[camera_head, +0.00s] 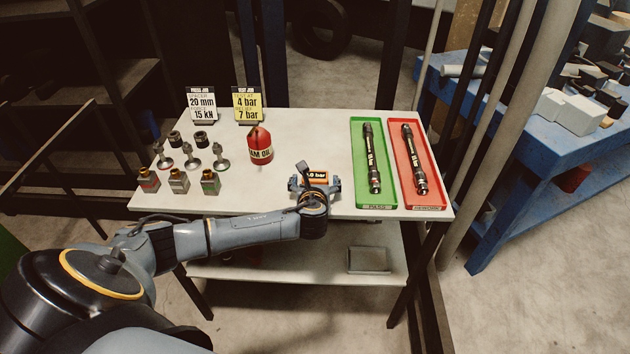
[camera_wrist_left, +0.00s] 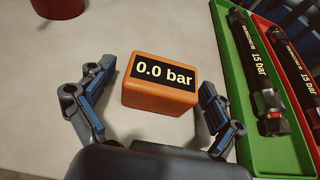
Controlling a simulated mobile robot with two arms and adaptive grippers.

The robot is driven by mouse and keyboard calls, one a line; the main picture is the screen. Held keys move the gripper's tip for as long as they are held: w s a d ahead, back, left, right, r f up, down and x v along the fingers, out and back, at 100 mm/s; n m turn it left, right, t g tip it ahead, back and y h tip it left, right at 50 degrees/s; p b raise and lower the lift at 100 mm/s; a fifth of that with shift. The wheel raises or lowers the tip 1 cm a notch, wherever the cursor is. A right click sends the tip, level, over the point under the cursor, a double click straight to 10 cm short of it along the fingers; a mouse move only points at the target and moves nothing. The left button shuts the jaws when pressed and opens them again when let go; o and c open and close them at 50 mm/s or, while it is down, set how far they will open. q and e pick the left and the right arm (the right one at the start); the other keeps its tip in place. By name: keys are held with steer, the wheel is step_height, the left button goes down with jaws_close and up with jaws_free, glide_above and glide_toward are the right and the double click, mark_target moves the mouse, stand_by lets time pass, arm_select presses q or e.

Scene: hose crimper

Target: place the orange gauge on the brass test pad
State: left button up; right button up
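The orange gauge (camera_head: 318,177) is a small block on the pale table, near its front edge. In the left wrist view the gauge (camera_wrist_left: 158,98) shows a black display reading 0.0 bar. My left gripper (camera_head: 314,184) is at the gauge, with its arm in front. In the left wrist view its fingers (camera_wrist_left: 153,82) stand open on either side of the gauge, with visible gaps, so it is not gripped. I cannot make out a brass test pad in either view. My right gripper is not in view.
A green tray (camera_head: 373,203) and a red tray (camera_head: 430,203), each with a black hose, lie to the right. A red oil can (camera_head: 260,146) stands behind the gauge. Several small fittings (camera_head: 179,181) and two signs (camera_head: 247,103) are at the left and back.

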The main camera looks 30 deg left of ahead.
arm_select(q)
steer(key=c, duration=1.5)
